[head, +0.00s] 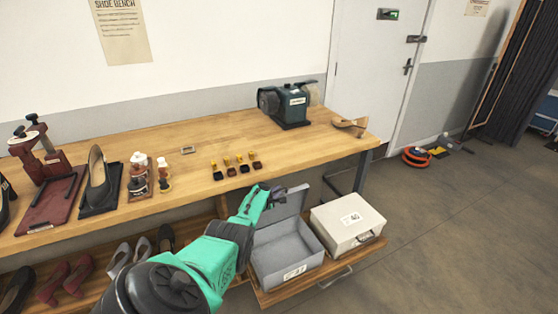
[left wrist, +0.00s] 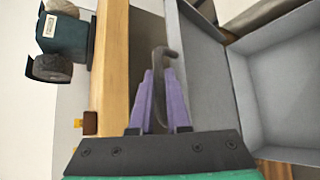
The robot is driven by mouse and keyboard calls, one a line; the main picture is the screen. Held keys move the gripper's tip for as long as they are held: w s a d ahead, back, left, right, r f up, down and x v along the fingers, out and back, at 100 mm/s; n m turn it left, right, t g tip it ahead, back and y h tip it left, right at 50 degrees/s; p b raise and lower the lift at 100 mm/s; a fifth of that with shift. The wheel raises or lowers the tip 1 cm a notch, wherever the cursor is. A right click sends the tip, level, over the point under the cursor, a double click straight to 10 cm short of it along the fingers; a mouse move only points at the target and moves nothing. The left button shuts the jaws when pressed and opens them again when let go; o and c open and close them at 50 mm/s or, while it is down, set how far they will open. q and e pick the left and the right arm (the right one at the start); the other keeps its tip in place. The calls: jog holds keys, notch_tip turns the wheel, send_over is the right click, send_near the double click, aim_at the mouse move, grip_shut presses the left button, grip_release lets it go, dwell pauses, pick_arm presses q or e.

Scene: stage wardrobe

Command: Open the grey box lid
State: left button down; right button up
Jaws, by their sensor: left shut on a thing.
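The grey box (head: 287,262) stands on the low shelf below the bench, with its empty inside in view. Its grey lid (head: 287,213) is raised and stands roughly upright at the back. In the left wrist view the lid (left wrist: 198,65) shows as a panel beside the open box (left wrist: 282,95). My left gripper (head: 274,194) is at the lid's upper left edge. Its purple fingers (left wrist: 160,95) are shut on a dark grey bent handle (left wrist: 161,54). In the head view the arm hides part of the box's left side. My right gripper is not in view.
A closed cream box (head: 338,226) stands just right of the grey box. The wooden bench (head: 215,137) is above and behind, with a green machine (head: 288,103), small brushes and shoes. More shoes sit on the lower shelf.

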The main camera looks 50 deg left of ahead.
pick_arm(q)
jog(key=c, duration=0.9)
grip_release()
jog(key=shift+s+r, duration=0.1)
jog(key=shift+d, duration=0.1)
jog(key=shift+s+d+r+p, duration=0.1)
jog(key=shift+r+p, duration=0.05)
jog(key=shift+p, duration=0.3)
jog(key=p+v, duration=1.2)
jog(key=v, duration=0.2)
jog(key=shift+s, duration=0.15)
